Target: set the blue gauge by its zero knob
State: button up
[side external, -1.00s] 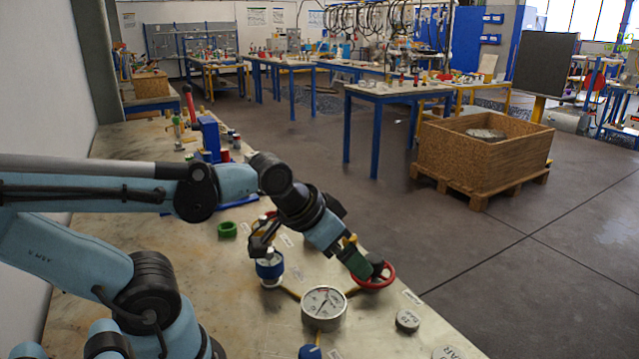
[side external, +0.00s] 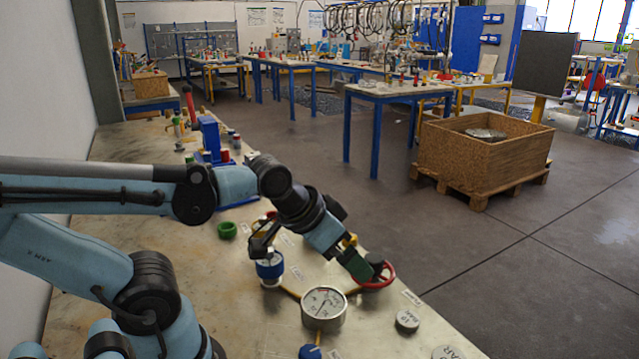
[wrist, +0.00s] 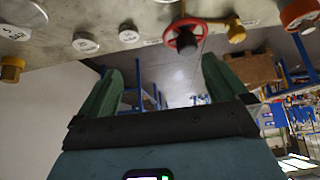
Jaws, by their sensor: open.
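The blue gauge (side external: 270,268) stands upright on the bench in the side external view, with a blue body and a pale face. A dark part, maybe mine, overlaps its top, and I cannot make out its zero knob. My gripper (side external: 367,268) has green fingers and is to the right of the blue gauge, close by a red handwheel (side external: 388,277). In the wrist view my gripper (wrist: 160,85) is open, with nothing visible between its fingers. The red handwheel (wrist: 184,38) shows beyond them; I cannot tell whether they touch it.
A large silver gauge (side external: 324,308) stands in front of my gripper, with a blue knob (side external: 310,352) nearer the camera. A grey labelled disc (side external: 407,320) lies to the right near the bench edge. Open floor lies beyond the bench.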

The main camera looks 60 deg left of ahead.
jog(key=shift+c, duration=0.8)
jog(key=a+g, duration=0.1)
jog(key=a, duration=0.2)
jog(key=s+a+r+n+g, duration=0.1)
jog(key=a, duration=0.1)
jog(key=a+r+n+g+y, duration=0.1)
jog(key=a, duration=0.2)
jog(key=shift+s+a+r+g, duration=0.15)
jog(key=shift+s+a+g, duration=0.15)
jog(key=shift+s, duration=0.05)
jog(key=c, duration=0.8)
notch_tip(320, 180, up, 3)
jog(key=n+g+h, duration=0.1)
jog(key=n+g, duration=0.1)
jog(key=g, duration=0.2)
send_over(269, 254)
jog(key=a, duration=0.1)
jog(key=shift+n, duration=0.3)
jog(key=shift+w+f, duration=0.15)
jog(key=shift+f, duration=5.75)
grip_shut()
